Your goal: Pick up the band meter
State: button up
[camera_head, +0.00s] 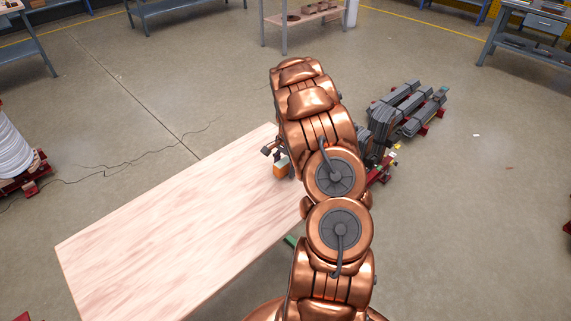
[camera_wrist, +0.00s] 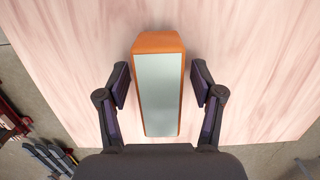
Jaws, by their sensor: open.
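The band meter is an orange block with a pale grey-green face (camera_wrist: 159,95). In the wrist view it lies on the wooden table top (camera_wrist: 60,30) between the two dark fingers of my gripper (camera_wrist: 160,88). The fingers are open, with a gap on each side of the meter. In the head view only a small orange part of the meter (camera_head: 281,170) shows, at the table's right edge beside my copper arm. There my gripper (camera_head: 272,150) is mostly hidden by my arm.
The pale table (camera_head: 170,230) is otherwise bare to the left of my arm. Grey metal core pieces (camera_head: 410,108) on red supports stand on the floor to the right. A white coil (camera_head: 12,150) stands at the far left. Workbenches line the back.

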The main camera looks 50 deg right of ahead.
jog(key=shift+c, duration=0.4)
grip_shut()
